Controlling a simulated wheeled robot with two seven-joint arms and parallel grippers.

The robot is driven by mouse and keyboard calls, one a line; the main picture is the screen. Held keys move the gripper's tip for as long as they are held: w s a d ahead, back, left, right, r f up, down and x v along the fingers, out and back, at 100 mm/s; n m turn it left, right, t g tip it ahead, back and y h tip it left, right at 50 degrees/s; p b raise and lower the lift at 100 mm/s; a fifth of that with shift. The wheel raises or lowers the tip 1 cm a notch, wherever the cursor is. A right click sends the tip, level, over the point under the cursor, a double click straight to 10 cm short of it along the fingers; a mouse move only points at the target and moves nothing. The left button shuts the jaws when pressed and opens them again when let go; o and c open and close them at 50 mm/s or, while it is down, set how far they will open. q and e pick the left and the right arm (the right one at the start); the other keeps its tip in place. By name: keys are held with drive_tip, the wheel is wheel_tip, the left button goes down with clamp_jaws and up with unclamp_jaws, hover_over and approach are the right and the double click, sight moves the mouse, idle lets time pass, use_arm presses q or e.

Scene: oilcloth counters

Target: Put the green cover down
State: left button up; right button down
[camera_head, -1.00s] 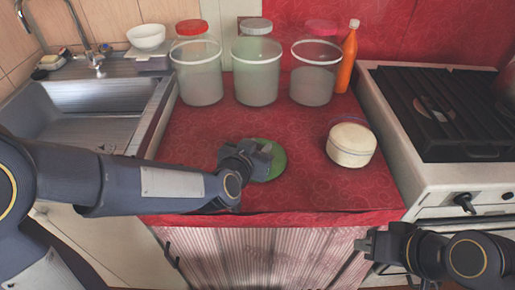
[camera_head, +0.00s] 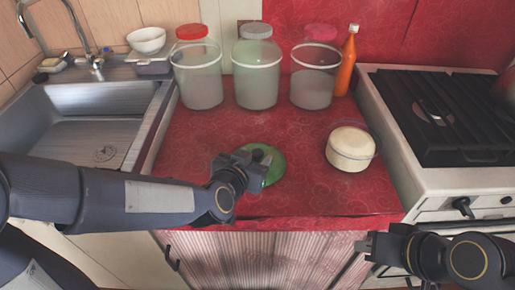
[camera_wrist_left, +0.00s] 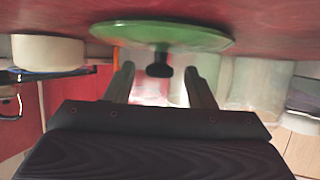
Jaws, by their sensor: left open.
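The green cover (camera_head: 274,173) is a round disc with a dark knob (camera_wrist_left: 160,70). It lies flat on the red counter near the front middle, partly hidden by my left gripper in the head view. The wrist view, which is upside down, shows the cover (camera_wrist_left: 165,37) against the counter. My left gripper (camera_head: 262,168) is open at the cover, its fingers on either side of the knob with gaps between. My right gripper (camera_head: 368,246) is low at the counter's front right, away from the cover; its jaw opening is not clear.
A round cream pot (camera_head: 350,150) stands on the counter (camera_head: 300,195) to the right. Several tall clear containers (camera_head: 255,85) and an orange bottle (camera_head: 346,65) line the back. A sink (camera_head: 85,120) is at left, a stove (camera_head: 445,115) at right.

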use_arm(q)
drive_tip(key=p+v, duration=0.1)
drive_tip(key=v, duration=0.2)
drive_tip(key=p+v, duration=0.1)
drive_tip(key=v, duration=0.1)
drive_tip(key=p+v, duration=0.1)
drive_tip(key=v, duration=0.2)
drive_tip(key=shift+s+r, duration=0.15)
drive_tip(key=shift+r, duration=0.35)
drive_tip(key=shift+s+a, duration=0.2)
drive_tip(key=shift+s, duration=0.2)
drive_tip(key=shift+a+r, duration=0.2)
drive_tip(key=shift+a, duration=0.05)
drive_tip(key=s+a+f+n+g+y, duration=0.1)
drive_tip(key=s+a+n+g, duration=0.5)
drive_tip(key=s+a, duration=0.7)
drive_tip(key=a, duration=0.3)
drive_tip(key=shift+s+f+g, duration=0.25)
drive_tip(key=shift+s+g, duration=0.05)
drive_tip(key=shift+s, duration=0.05)
drive_tip(key=shift+r, duration=0.1)
